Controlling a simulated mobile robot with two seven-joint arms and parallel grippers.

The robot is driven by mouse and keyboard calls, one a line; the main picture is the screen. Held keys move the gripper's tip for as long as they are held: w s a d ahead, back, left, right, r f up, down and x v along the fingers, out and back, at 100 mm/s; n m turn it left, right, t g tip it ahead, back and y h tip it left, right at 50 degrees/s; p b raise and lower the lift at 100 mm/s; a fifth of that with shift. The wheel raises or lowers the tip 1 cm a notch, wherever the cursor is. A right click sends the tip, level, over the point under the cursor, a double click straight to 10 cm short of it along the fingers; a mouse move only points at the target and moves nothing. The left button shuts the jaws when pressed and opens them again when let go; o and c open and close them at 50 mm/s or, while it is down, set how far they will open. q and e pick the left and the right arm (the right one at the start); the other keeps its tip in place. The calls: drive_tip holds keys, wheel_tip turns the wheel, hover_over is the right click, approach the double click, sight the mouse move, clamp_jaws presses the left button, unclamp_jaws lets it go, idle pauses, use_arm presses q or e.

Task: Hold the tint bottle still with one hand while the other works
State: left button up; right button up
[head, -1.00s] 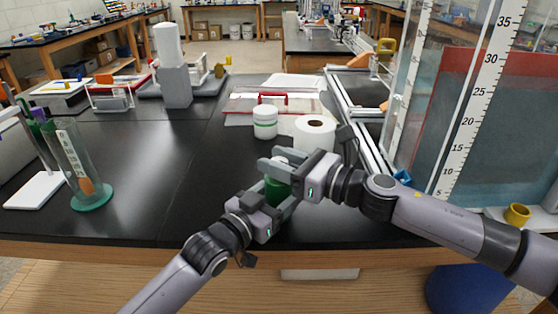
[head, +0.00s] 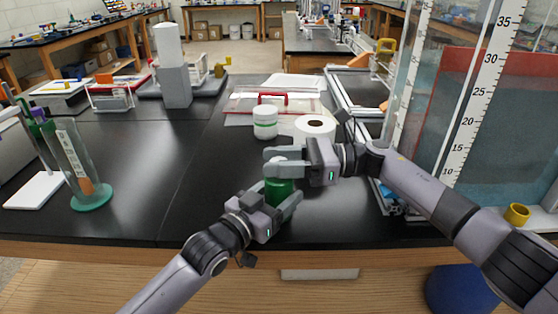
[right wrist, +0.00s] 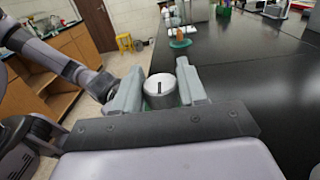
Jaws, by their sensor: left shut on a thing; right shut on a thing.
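The tint bottle (head: 279,188), green, stands upright near the front edge of the black bench. My left gripper (head: 277,197) is shut around its body, low down. My right gripper (head: 270,161) is shut on the bottle's pale cap (right wrist: 161,90), just above the left gripper. In the right wrist view the round cap, with a dark mark on top, sits between the fingers. The grippers hide much of the bottle, and I cannot tell whether the cap is loose.
A white jar with a green band (head: 265,122) and a white roll (head: 314,128) stand behind the grippers. A tall scaled tank (head: 470,110) stands at the right. A glass cylinder on a green base (head: 91,197) is at the left. The bench left of the bottle is clear.

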drive_tip(key=shift+w+n+g, duration=0.2)
drive_tip(key=shift+n+g, duration=0.4)
drive_tip(key=shift+g, duration=0.3)
drive_tip(key=shift+s+n+g, duration=0.15)
drive_tip(key=shift+n+g, duration=0.15)
drive_tip(key=shift+g, duration=0.3)
drive_tip(key=o, duration=1)
drive_tip(key=shift+c, duration=0.2)
drive_tip(key=shift+r, duration=0.1)
wheel_tip(320, 180, up, 10)
drive_tip(key=shift+f, duration=0.1)
